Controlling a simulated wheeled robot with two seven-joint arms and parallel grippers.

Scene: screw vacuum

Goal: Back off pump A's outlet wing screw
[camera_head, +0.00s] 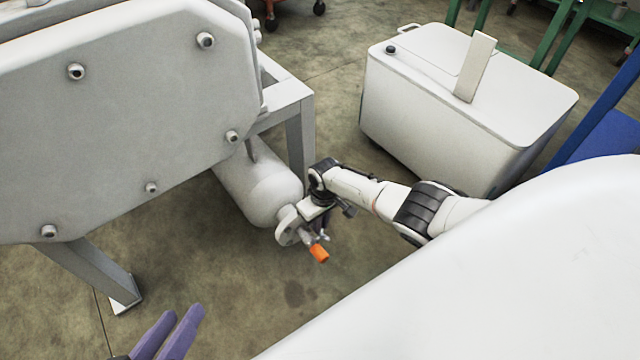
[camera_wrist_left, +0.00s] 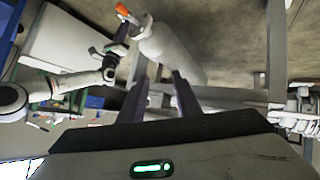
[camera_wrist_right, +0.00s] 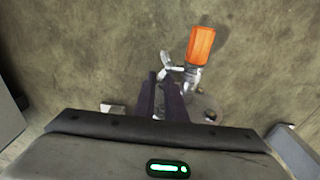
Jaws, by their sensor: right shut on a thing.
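Pump A's white cylinder (camera_head: 262,190) hangs below the large grey housing, with a round flange (camera_head: 288,226) at its lower end. An orange-capped outlet part (camera_head: 319,252) sticks out there and shows in the right wrist view (camera_wrist_right: 202,45). The pale metal wing screw (camera_wrist_right: 171,66) sits beside the cap, at the tips of my right gripper (camera_wrist_right: 168,86). My right gripper (camera_head: 325,228) is shut on the wing screw, whose lower part its fingers hide. My left gripper (camera_head: 180,312) is open and empty, low in the head view and apart from the pump; the left wrist view shows its spread fingers (camera_wrist_left: 159,76).
The grey housing (camera_head: 120,120) on a metal frame (camera_head: 299,140) fills the left. A white lidded box (camera_head: 430,120) stands behind my right arm. A blue object (camera_head: 610,140) is at the right edge. The floor (camera_head: 215,285) below the pump is clear.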

